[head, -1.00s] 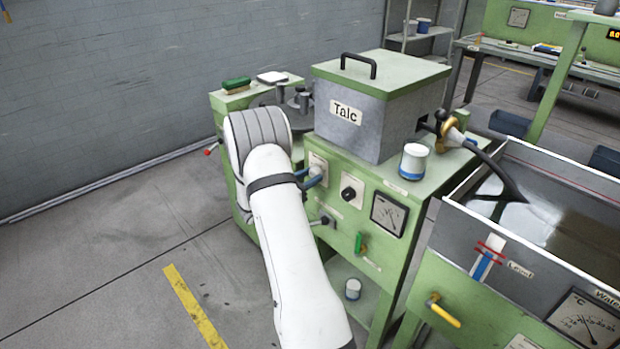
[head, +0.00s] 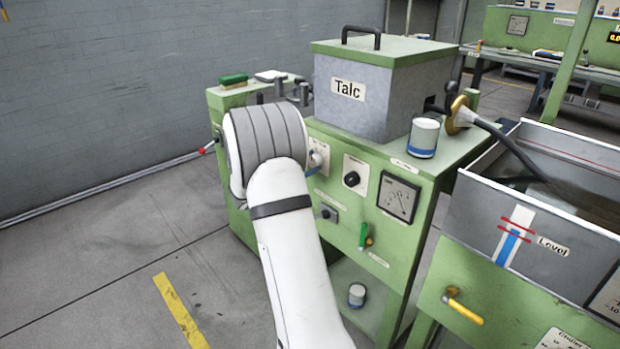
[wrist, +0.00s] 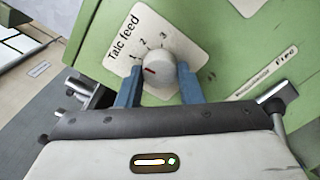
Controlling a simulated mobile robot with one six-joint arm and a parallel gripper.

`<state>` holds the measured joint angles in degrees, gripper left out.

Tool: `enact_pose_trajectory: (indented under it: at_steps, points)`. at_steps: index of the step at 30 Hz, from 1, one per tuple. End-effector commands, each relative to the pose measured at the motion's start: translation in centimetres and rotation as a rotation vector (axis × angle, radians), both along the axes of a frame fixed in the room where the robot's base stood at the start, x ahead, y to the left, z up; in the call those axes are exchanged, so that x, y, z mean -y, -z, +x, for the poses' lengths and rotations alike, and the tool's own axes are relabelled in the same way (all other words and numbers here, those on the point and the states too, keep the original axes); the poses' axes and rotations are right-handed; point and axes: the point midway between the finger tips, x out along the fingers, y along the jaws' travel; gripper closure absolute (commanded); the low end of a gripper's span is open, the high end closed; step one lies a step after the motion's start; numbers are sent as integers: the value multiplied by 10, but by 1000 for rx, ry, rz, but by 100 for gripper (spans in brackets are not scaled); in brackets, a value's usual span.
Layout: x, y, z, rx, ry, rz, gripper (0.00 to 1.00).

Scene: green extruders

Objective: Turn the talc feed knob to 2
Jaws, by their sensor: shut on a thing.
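The talc feed knob (wrist: 161,72) is a light grey round knob on a white plate marked "Talc feed" with 1, 2 and 3, in the wrist view. Its short red mark points towards the 1. My gripper (wrist: 160,69) is shut on the knob, with one blue finger on each side. In the head view the knob (head: 316,158) shows just right of my white wrist, on the green machine's front under the grey Talc box (head: 355,95). My wrist hides most of the gripper there.
Right of the knob are a black knob (head: 351,179) and a dial gauge (head: 398,197). A white-and-blue can (head: 423,138) stands on the machine's top ledge. A water trough (head: 480,220) stands at the right. The floor at the left is clear.

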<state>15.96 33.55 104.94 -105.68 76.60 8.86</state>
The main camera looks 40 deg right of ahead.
Motion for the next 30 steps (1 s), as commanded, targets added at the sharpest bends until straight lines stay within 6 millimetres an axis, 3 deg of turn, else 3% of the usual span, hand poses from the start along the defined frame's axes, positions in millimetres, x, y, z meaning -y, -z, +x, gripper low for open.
enact_pose_trajectory:
  at_steps: [1, 15, 30]
  points:
    - [-2, 9, 0, 45, -1, 4, 90]
    - [-2, 7, 1, 411, -1, 36, 90]
    - [-2, 3, 1, 544, 0, 49, 90]
